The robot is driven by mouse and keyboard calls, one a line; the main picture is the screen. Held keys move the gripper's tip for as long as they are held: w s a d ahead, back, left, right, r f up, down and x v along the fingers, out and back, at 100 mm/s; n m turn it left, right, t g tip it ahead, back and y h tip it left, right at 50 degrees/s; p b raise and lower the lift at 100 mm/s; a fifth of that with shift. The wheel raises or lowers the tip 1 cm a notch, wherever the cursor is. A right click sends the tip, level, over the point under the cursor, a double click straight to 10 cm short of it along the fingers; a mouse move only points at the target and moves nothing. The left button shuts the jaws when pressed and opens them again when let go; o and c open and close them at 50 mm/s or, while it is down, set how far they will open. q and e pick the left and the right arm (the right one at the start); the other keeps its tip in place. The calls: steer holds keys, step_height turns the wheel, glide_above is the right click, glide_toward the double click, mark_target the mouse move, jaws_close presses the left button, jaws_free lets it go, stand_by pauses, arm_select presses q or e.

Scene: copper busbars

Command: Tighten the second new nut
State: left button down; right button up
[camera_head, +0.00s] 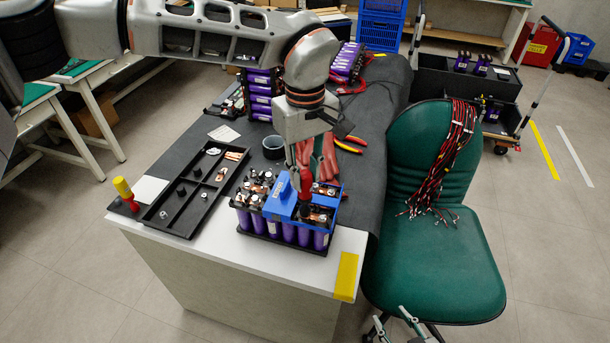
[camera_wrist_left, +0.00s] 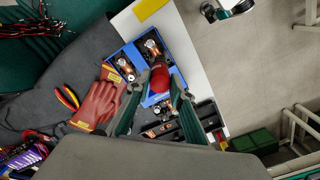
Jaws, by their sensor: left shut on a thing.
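The battery pack (camera_head: 290,230) has purple cells, a blue cover (camera_head: 281,203) and copper busbars on top, and stands near the table's front edge. In the left wrist view, one copper busbar (camera_wrist_left: 124,66) lies in the blue frame (camera_wrist_left: 116,50). My left gripper (camera_head: 304,188) is above the pack, shut on a red-handled tool (camera_wrist_left: 160,78) that points down at the busbars. The tool's tip and the nut under it are hidden. My right gripper (camera_head: 395,325) is open and empty at the bottom edge, in front of the green chair.
A black compartment tray (camera_head: 165,217) with small parts lies left of the pack. A dark cup (camera_head: 273,147), red gloves (camera_wrist_left: 98,106) and pliers (camera_head: 347,146) lie behind the pack. The green chair (camera_head: 440,255) stands right.

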arm_select(q)
steer(key=n+b, duration=0.1)
steer(key=n, duration=0.3)
steer(key=shift+f, duration=0.1)
steer(key=n+b, duration=0.1)
steer(key=n, duration=0.2)
steer(key=shift+n, duration=0.4)
steer(key=shift+n+b, duration=0.35)
steer(key=shift+n, duration=0.55)
steer(key=n+b, duration=0.1)
steer(key=n, duration=0.7)
steer(key=shift+n+b, duration=0.3)
steer(key=shift+n, duration=0.1)
